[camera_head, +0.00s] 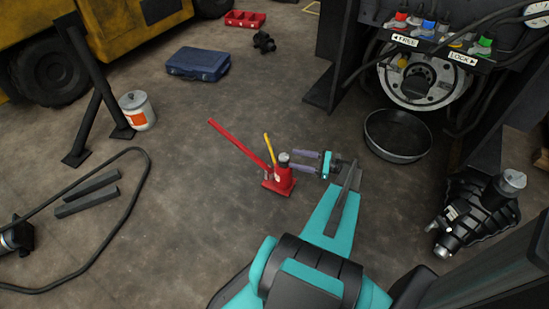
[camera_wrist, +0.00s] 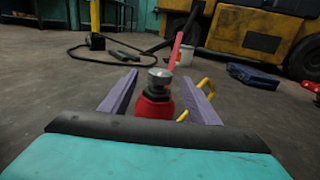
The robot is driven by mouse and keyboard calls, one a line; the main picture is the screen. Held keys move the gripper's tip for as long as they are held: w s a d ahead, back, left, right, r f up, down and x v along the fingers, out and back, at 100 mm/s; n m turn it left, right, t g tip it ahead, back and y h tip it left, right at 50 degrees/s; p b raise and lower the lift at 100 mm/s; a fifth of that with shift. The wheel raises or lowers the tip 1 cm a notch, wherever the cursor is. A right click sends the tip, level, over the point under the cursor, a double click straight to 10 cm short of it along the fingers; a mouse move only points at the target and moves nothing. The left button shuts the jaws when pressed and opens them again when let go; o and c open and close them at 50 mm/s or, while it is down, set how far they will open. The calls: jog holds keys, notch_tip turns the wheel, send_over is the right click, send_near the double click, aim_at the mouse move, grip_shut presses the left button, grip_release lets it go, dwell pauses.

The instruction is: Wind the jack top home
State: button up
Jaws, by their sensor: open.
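A red bottle jack (camera_head: 279,180) stands upright on the floor, with a long red handle (camera_head: 238,143) leaning up to the left and a yellow rod (camera_head: 269,150) beside it. Its round metal top (camera_head: 284,157) faces up. My gripper (camera_head: 300,162) is just right of the jack at the height of its top, open, its purple fingers pointing at the jack. In the wrist view the jack's top (camera_wrist: 160,76) shows between the two spread fingers, with the red body (camera_wrist: 152,104) below it. The fingers do not appear to touch it. The jack's base is hidden in the wrist view.
A black drain pan (camera_head: 397,137) lies to the right, below a hub and lever panel. A black pump-like unit (camera_head: 478,212) is at the lower right. A blue case (camera_head: 198,64), white bucket (camera_head: 138,110) and black hose (camera_head: 125,215) are around the open floor.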

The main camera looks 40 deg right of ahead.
aim_at(284, 158)
jog(key=b+x, duration=0.2)
jog(key=x, duration=0.8)
